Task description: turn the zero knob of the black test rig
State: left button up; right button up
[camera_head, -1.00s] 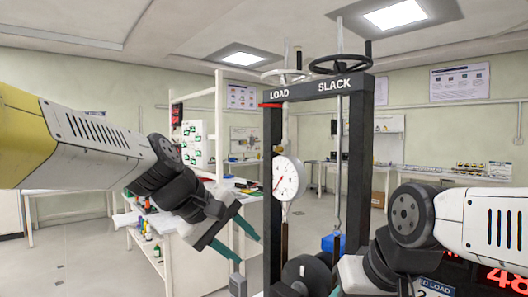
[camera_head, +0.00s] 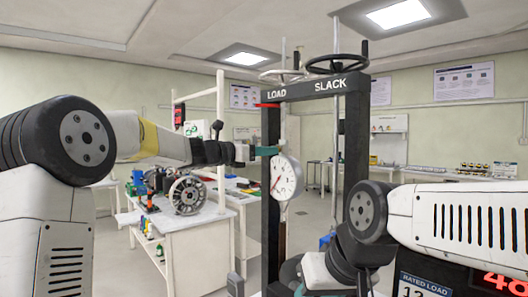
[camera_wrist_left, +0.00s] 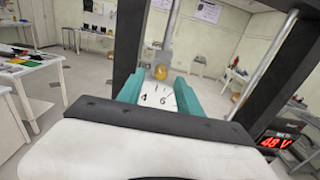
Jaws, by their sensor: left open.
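The black test rig (camera_head: 357,135) stands in the middle of the head view, its beam marked LOAD and SLACK. Its white dial gauge (camera_head: 286,177) with a red needle hangs below the LOAD side. My left gripper (camera_head: 268,151) is open at the top of the dial. In the left wrist view the dial (camera_wrist_left: 158,97) shows between its teal fingers (camera_wrist_left: 160,88). A small brass-coloured round knob (camera_wrist_left: 160,72) shows just beyond the fingertips, apparently ungripped; the gripper hides it in the head view. My right gripper (camera_head: 299,290) is low, mostly hidden and cut off.
A handwheel (camera_head: 338,64) tops the rig. A red digital display (camera_head: 500,283) and a rated-load label (camera_head: 411,285) sit lower right. A white bench (camera_head: 175,228) with a spoked wheel (camera_head: 187,195) stands to the left. The rig's posts flank the dial closely.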

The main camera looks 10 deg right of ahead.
pick_arm(q)
jog(key=shift+x, duration=1.6)
jog(key=shift+s, duration=0.1)
grip_shut()
jog(key=shift+m, duration=0.5)
grip_release()
